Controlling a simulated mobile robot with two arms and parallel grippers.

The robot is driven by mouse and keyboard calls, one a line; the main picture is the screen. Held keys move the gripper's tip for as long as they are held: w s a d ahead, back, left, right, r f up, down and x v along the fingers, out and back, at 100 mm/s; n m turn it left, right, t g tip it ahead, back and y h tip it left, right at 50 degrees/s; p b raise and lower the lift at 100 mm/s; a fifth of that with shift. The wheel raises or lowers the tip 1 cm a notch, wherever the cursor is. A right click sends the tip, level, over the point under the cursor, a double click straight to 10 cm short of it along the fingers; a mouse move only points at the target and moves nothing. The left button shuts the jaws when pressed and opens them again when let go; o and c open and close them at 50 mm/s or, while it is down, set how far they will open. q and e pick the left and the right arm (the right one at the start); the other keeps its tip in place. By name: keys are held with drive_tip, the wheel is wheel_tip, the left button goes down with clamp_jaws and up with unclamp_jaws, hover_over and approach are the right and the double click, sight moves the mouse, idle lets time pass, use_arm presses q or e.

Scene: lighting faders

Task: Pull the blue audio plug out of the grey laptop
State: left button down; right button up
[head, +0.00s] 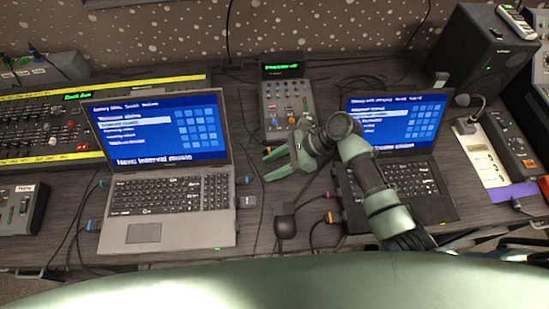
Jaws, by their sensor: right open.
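The grey laptop (143,235) stands open on the left half of the desk, its screen lit blue. A blue plug (94,225) sits at its left edge, near the front corner, with a cable running off to the left. A smaller teal-tipped plug (103,183) is at the same edge farther back; I cannot tell from here which one is an audio plug. My right gripper (267,165) is open and empty, fingers pointing left, between the two laptops and apart from the grey one. My left gripper is not in view.
A black laptop (432,208) stands at right, partly behind my right arm. A small mixer (286,99) stands behind, a fader console (45,128) at left. Loose cables cross the desk.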

sight(250, 178)
drive_tip(key=b+x, duration=0.4)
drive_tip(key=shift+s+d+f, duration=0.1)
drive_tip(key=shift+s+f, duration=0.05)
drive_tip(key=shift+f, duration=0.05)
drive_tip(key=x, duration=0.3)
drive_tip(key=shift+a+r, duration=0.15)
drive_tip(key=shift+a, duration=0.2)
drive_tip(key=shift+a+f, duration=0.15)
drive_tip(key=shift+f, duration=0.15)
clamp_jaws()
use_arm(q)
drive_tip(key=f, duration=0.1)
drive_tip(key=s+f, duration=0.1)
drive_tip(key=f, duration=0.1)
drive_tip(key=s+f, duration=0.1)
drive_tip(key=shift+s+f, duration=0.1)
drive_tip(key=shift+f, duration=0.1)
drive_tip(key=shift+p, duration=0.35)
